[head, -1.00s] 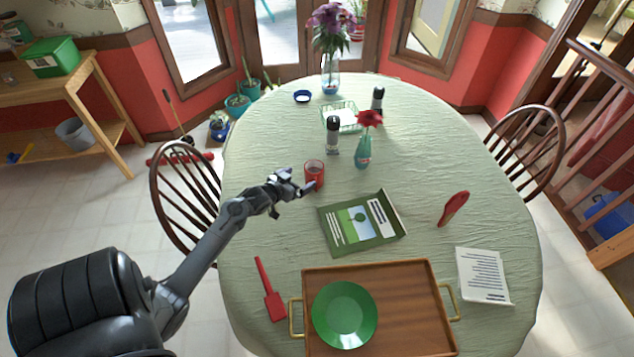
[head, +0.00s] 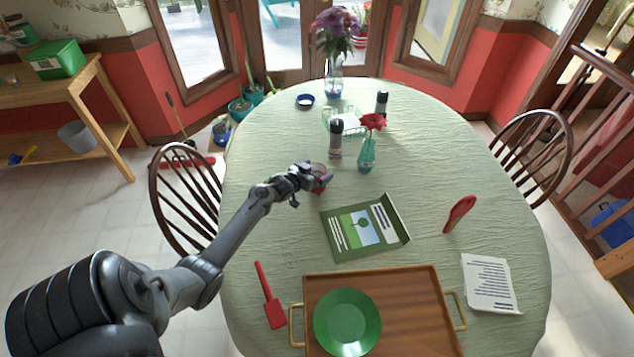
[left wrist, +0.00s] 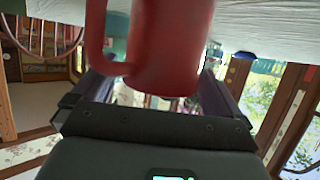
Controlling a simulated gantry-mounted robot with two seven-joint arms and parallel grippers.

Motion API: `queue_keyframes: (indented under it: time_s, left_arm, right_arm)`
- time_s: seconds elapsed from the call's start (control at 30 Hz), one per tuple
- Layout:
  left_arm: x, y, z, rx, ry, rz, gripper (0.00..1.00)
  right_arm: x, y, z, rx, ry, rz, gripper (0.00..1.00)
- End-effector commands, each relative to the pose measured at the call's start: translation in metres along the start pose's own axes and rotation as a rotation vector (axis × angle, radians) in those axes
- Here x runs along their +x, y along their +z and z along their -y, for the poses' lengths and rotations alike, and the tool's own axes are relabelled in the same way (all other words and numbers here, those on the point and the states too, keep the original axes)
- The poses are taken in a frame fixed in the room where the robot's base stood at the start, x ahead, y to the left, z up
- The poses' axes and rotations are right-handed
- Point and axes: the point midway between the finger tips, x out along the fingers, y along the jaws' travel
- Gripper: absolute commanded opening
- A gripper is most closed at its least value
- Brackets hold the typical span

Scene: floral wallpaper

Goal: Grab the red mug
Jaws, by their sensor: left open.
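The red mug (head: 321,171) stands on the table, left of the middle, partly hidden behind my left gripper (head: 311,185). In the left wrist view the red mug (left wrist: 168,45) is large and close, with its handle on the left side of the picture. My left gripper's dark fingers show on either side of the mug there. The fingers are open and not clearly touching the mug. My right gripper is not in view.
A dark-topped shaker (head: 336,140) and a teal vase with a red flower (head: 367,155) stand just behind and right of the mug. A green book (head: 363,228) lies in front of it. A wooden tray (head: 420,310) with a green plate (head: 347,322) is at the near edge.

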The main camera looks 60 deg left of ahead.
Motion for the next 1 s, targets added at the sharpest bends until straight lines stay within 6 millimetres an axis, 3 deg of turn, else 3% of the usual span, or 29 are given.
queue_keyframes:
  time_s: [0.27,0.8,1.0]
  left_arm:
    - [0.0020,-0.0003,-0.0002,0.000,0.000,0.000,1.00]
    - [0.0018,-0.0012,-0.0002,0.000,0.000,-0.002,0.19]
    - [0.0017,-0.0012,-0.0003,0.000,0.000,-0.002,0.19]
  right_arm:
    - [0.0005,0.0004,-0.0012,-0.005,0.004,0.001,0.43]
    - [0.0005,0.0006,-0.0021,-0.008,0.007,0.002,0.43]
    - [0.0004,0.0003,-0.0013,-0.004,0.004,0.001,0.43]
